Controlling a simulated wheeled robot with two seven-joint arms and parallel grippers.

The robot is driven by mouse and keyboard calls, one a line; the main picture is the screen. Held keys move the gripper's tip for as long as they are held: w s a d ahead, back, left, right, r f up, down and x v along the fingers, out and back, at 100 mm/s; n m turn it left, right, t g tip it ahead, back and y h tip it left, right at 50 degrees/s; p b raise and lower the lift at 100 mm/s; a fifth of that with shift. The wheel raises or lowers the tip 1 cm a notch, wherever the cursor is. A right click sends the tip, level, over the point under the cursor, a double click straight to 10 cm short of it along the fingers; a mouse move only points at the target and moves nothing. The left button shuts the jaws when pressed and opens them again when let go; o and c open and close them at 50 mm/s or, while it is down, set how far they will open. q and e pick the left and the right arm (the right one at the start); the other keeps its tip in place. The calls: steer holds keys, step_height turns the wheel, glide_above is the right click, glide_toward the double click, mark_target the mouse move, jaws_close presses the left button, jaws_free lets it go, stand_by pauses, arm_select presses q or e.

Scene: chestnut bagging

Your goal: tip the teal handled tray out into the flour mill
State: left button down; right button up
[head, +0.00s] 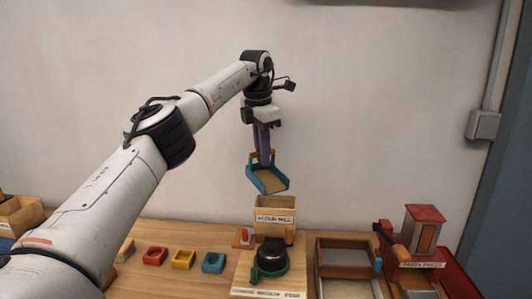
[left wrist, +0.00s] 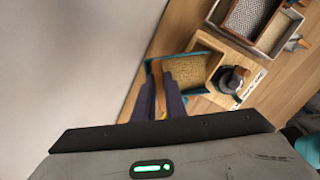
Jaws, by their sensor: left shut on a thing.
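The teal handled tray (head: 284,187) hangs in the air above the flour mill (head: 275,217), a light wooden box with a lettered label. The two look apart in the head view. My left gripper (head: 263,163) points down and is shut on the tray's wooden handle. In the left wrist view the gripper's dark fingers (left wrist: 168,103) close on the handle at the near side of the tray (left wrist: 223,60). The tray partly hides the mill in the left wrist view. My right gripper is not in view.
Red, yellow and blue small blocks (head: 183,260) lie to the left. A plain wall is behind.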

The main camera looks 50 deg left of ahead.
arm_select(q)
steer(key=shift+s+d+f+y, duration=0.15)
steer(key=shift+d+f+y, duration=0.15)
steer(key=shift+d+y, duration=0.4)
steer(key=shift+s+d+r+t+y+b, duration=0.1)
steer(key=shift+d+t+y+b, duration=0.2)
steer(key=shift+d+y+b, duration=0.35)
steer(key=y+b, duration=0.1)
steer(key=b, duration=0.2)
steer(key=shift+d+r, duration=0.15)
steer(key=shift+d, duration=0.05)
steer(key=b, duration=0.1)
steer(key=d+y+b, duration=0.1)
steer(key=d+t+y+b, duration=0.1)
steer(key=b, duration=0.1)
steer(key=shift+s+d+r, duration=0.15)
steer(key=shift+s+r, duration=0.15)
steer(key=shift+s, duration=0.05)
steer(key=shift+d+y+b, duration=0.25)
steer(key=shift+y+b, duration=0.15)
steer(key=shift+y, duration=0.05)
steer(key=shift+s+d+r+m+b, duration=0.1)
steer(key=shift+d+r+m+b, duration=0.1)
steer(key=shift+d+m+b, duration=0.1)
steer(key=shift+s+d+r+y+b, duration=0.15)
steer(key=shift+d+r+y+b, duration=0.15)
steer(key=shift+y, duration=0.3)
steer(key=shift+a, duration=0.1)
steer(key=shift+t, duration=0.3)
